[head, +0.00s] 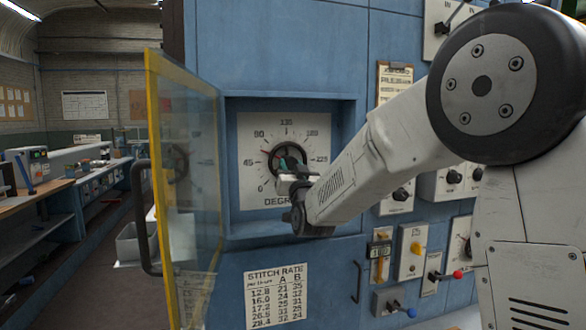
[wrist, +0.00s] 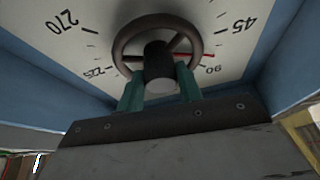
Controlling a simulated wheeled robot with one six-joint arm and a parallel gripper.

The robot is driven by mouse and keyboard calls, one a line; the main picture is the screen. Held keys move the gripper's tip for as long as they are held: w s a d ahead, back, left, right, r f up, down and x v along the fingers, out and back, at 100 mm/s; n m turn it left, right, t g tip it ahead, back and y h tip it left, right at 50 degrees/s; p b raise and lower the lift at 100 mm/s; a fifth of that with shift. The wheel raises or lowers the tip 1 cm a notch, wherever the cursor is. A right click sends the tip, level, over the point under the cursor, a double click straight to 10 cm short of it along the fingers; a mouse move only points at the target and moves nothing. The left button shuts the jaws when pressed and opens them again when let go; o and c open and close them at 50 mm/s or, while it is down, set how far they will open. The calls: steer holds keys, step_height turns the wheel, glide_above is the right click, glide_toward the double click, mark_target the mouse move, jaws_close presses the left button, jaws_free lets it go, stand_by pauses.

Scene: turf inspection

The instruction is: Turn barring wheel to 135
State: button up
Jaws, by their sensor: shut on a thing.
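The barring wheel (wrist: 122,37) is a dark ring with spokes and a central hub, in front of a white degree dial (head: 251,196) inside a blue recess. The head view shows the wheel (head: 276,160) partly hidden by my gripper (head: 293,170). A red pointer (wrist: 209,55) lies between the 45 and 90 marks, nearer 90 in the wrist view. The exact contact is hidden.
A yellow-framed clear door (head: 185,180) stands open left of the recess. The recess walls (head: 228,150) surround the dial closely. Below and right are a stitch rate card (head: 275,295), a handle and several switches and knobs. A workbench (head: 60,185) is at far left.

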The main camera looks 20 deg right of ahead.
steer(key=m+h, duration=0.1)
steer(key=m, duration=0.2)
steer(key=m+g+h, duration=0.1)
steer(key=m+h, duration=0.1)
steer(key=m, duration=0.1)
steer(key=m+h, duration=0.1)
steer(key=m, duration=0.2)
steer(key=shift+a+r+g, duration=0.1)
steer(key=shift+a+g, duration=0.15)
steer(key=shift+g, duration=0.15)
steer(key=m+g+h, duration=0.1)
steer(key=m, duration=0.2)
steer(key=m+g, duration=0.1)
steer(key=m, duration=0.3)
steer(key=shift+r+m+h, duration=0.1)
steer(key=shift+m+h, duration=0.2)
steer(key=shift+h, duration=0.1)
steer(key=o, duration=1)
steer(key=shift+g, duration=0.3)
steer(key=r+v, duration=0.1)
steer(key=v, duration=0.6)
steer(key=shift+s+a+f, duration=0.2)
steer(key=shift+s+f, duration=0.15)
steer(key=shift+f, duration=0.2)
